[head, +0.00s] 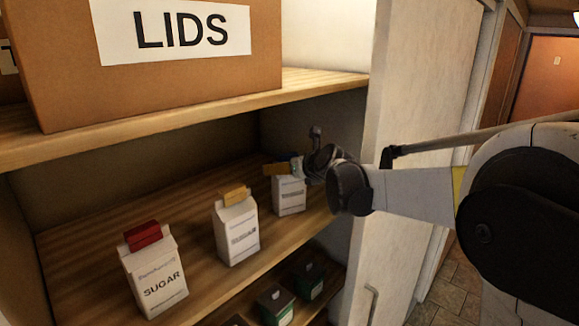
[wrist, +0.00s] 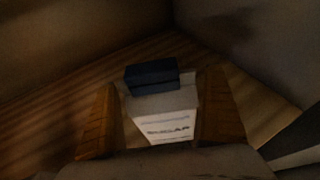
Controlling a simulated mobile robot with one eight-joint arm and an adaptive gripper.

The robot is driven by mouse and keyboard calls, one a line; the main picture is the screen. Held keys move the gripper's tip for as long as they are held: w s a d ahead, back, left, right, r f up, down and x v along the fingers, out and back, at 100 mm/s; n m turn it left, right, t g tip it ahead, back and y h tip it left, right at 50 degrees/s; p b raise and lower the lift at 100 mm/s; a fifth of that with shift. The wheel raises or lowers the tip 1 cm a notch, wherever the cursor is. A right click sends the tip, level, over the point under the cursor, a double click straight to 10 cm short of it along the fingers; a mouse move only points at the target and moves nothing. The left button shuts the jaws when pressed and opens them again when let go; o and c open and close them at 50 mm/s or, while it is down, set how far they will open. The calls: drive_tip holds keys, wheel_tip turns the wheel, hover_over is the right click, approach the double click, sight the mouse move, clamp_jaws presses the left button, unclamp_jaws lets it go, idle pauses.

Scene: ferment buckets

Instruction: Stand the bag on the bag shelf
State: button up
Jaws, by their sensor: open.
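The bag (wrist: 165,112), white with a dark blue clip on top, stands upright on the wooden middle shelf (head: 180,220) near its right end. In the head view the same bag (head: 289,197) is partly hidden at the top by my gripper (head: 284,168). In the wrist view my gripper (wrist: 160,108) is open, with one orange finger on each side of the bag.
A white bag with a yellow clip (head: 237,232) and a SUGAR bag with a red clip (head: 155,275) stand to the left. Dark green boxes (head: 275,305) sit on the shelf below. A LIDS box (head: 160,70) is above. The cabinet's side panel (head: 375,130) is close to my arm.

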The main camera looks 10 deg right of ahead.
drive_tip(key=v, duration=1.2)
drive_tip(key=s+f+n+g+h, duration=0.1)
drive_tip(key=s+f+n, duration=0.4)
drive_tip(key=s+n, duration=0.5)
drive_tip(key=s+f+n+g+h, duration=0.1)
drive_tip(key=s+f+n+g, duration=0.2)
drive_tip(key=s+f+n, duration=0.3)
drive_tip(key=s+f+n+g+h, duration=0.1)
drive_tip(key=s+f+n, duration=0.5)
drive_tip(key=s+n, duration=0.8)
drive_tip(key=n+g, duration=0.1)
drive_tip(key=n, duration=0.2)
drive_tip(key=shift+s+d, duration=0.4)
